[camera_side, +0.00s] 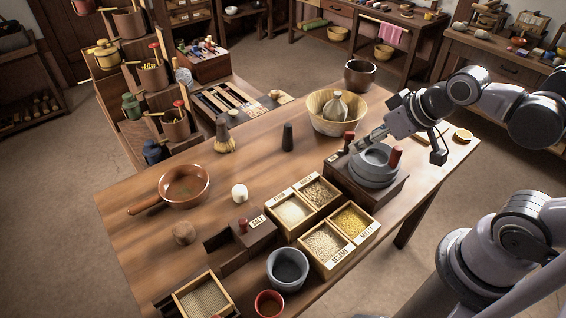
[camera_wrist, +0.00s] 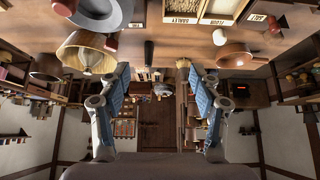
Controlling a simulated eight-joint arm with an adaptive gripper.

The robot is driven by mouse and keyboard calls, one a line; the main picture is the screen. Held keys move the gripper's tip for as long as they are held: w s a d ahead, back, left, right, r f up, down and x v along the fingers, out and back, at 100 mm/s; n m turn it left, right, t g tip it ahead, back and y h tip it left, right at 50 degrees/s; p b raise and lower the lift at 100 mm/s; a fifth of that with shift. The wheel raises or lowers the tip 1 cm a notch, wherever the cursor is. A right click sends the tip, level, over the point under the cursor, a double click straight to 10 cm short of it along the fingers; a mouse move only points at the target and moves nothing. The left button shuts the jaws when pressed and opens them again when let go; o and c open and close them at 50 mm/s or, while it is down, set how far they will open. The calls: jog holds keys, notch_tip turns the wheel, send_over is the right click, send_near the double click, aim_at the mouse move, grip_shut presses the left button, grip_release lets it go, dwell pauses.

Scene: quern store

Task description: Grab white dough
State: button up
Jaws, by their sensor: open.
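The white dough (camera_side: 239,192) looks like a small pale, rounded lump standing on the wooden table, between the copper pan (camera_side: 184,187) and the seed boxes. A small white lump that appears to be it shows near the top right in the wrist view (camera_wrist: 219,37). My gripper (camera_side: 358,146) is above the grindstone, at the right of the table and well away from the dough. Its two blue-padded fingers are spread apart with nothing between them in the wrist view (camera_wrist: 158,76).
The quern (camera_side: 374,168) stands below my gripper, beside a wide bowl (camera_side: 321,122) holding a jug. Open grain boxes (camera_side: 326,241), a dark pestle-like post (camera_side: 288,137), a brush (camera_side: 223,140) and a brown lump (camera_side: 184,233) surround the dough. Bare table lies around it.

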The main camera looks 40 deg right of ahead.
jog(key=m+g, duration=0.7)
jog(key=m, duration=0.7)
send_over(239, 187)
notch_tip(239, 187, down, 11)
jog(key=shift+a+f, duration=0.4)
jog(key=shift+f, duration=0.25)
notch_tip(239, 187, down, 5)
jog(key=shift+r, duration=0.1)
jog(key=shift+s+d+f, duration=0.1)
jog(key=shift+d+f, duration=0.1)
jog(key=shift+f, duration=1.15)
jog(key=shift+d+f, duration=0.15)
jog(key=shift+f, duration=1.15)
